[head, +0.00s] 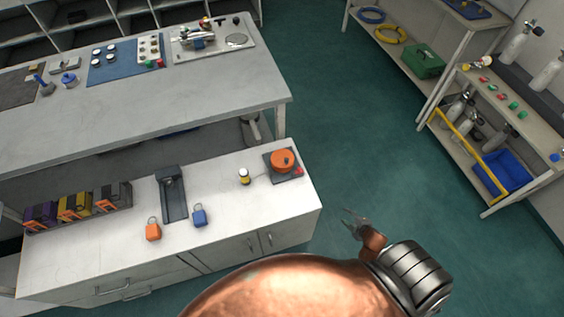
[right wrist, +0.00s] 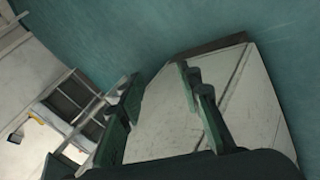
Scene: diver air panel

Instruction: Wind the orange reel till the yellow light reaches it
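The orange reel (head: 282,160) sits on a dark base plate (head: 296,177) at the right end of the white cabinet top. The yellow light (head: 244,177), a small upright cylinder with a yellow band, stands to its left, apart from it. A thin line seems to run between them. My right gripper (head: 348,217) is off the cabinet's right end, over the floor, away from the reel. In the right wrist view its fingers (right wrist: 162,92) are spread with nothing between them. The reel and light cannot be made out there. My left gripper is not in view.
On the cabinet top (head: 110,237) stand an orange padlock (head: 153,231), a blue padlock (head: 200,216), a dark stand (head: 172,194) and a rack of coloured boxes (head: 78,208). A workbench (head: 150,105) stands behind. Green floor (head: 350,120) is free to the right.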

